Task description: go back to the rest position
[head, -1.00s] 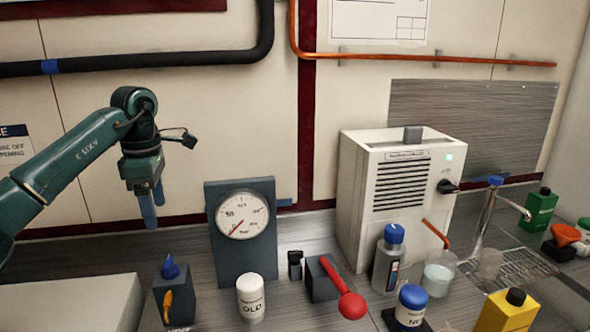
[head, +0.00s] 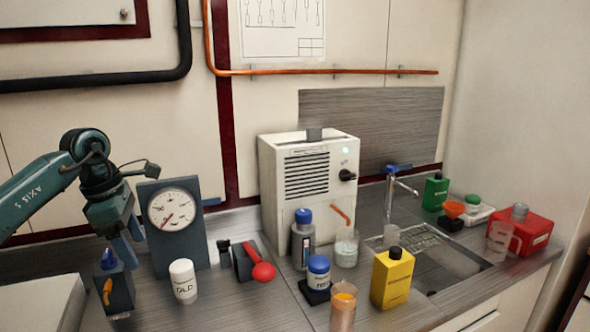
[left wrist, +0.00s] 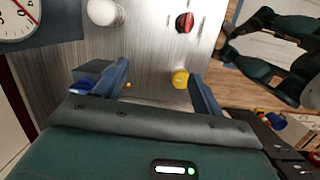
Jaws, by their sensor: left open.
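My left gripper (head: 132,247) hangs at the left of the head view, fingers pointing down, in front of the left edge of the gauge panel and above the dark block with a blue knob and yellow lever. In the left wrist view its two blue fingers (left wrist: 158,82) stand wide apart with nothing between them. My right gripper does not show in the head view. A dark green arm, likely mine, shows at the right of the left wrist view, but its jaws cannot be made out.
The gauge panel (head: 183,250), a white OLD jar (head: 183,282), a red-handled valve (head: 263,272) and a white machine (head: 270,190) stand on the counter. A yellow bottle (head: 392,280) and an orange-filled glass (head: 343,312) are near the front. A sink (head: 455,262) lies right.

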